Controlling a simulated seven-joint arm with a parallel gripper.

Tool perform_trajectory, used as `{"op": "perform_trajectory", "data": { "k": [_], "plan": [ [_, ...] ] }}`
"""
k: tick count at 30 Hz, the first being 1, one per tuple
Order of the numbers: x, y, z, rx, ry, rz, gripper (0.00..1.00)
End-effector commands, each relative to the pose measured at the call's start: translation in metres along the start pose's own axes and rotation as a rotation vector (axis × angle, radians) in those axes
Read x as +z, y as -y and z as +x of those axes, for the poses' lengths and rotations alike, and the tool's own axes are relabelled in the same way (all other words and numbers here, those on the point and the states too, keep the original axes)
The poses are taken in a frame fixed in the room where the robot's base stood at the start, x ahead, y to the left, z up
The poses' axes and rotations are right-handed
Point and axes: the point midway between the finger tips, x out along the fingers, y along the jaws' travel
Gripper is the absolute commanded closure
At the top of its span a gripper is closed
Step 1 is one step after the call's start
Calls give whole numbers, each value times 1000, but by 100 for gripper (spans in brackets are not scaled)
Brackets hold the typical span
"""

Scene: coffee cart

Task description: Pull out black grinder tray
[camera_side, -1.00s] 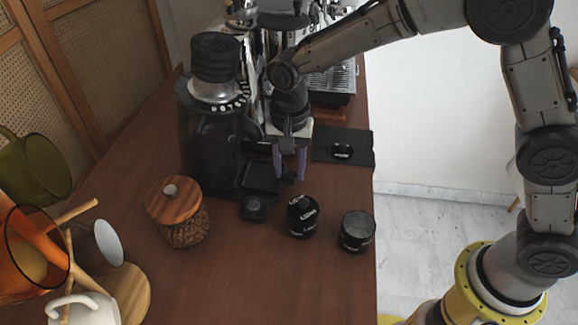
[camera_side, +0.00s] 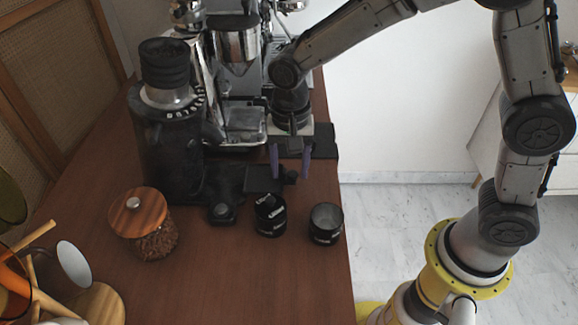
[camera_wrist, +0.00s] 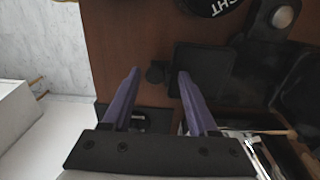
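The black grinder tray (camera_side: 263,180) is a flat dark square that juts out to the right of the black grinder (camera_side: 172,150) in the side view. The tray (camera_wrist: 203,72) also shows right of the fingertips in the wrist view. Its small black knob (camera_wrist: 157,72) points left there, with space on both sides of it. My gripper (camera_side: 291,177) points down over the tray's outer end. Its two purple fingers (camera_wrist: 158,71) are open, one on each side of the knob in the picture. I cannot tell their exact height against the knob.
A black tamper (camera_side: 222,212), a black canister (camera_side: 270,215) and a dark cup (camera_side: 326,223) stand in front. A wood-lidded jar (camera_side: 150,225) is at left. The espresso machine (camera_side: 236,125) and a black mat (camera_side: 325,142) are behind. The counter's right edge is close by.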

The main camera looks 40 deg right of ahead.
Motion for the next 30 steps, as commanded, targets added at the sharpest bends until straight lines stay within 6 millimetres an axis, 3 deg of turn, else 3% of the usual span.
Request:
{"op": "perform_trajectory", "data": {
  "k": [8, 13, 30],
  "plan": [
    [0, 0, 1, 3, 2, 0, 40],
    [0, 0, -11, 0, 0, 0, 40],
    [0, 0, -120, -1, 0, 0, 40]
  ]
}}
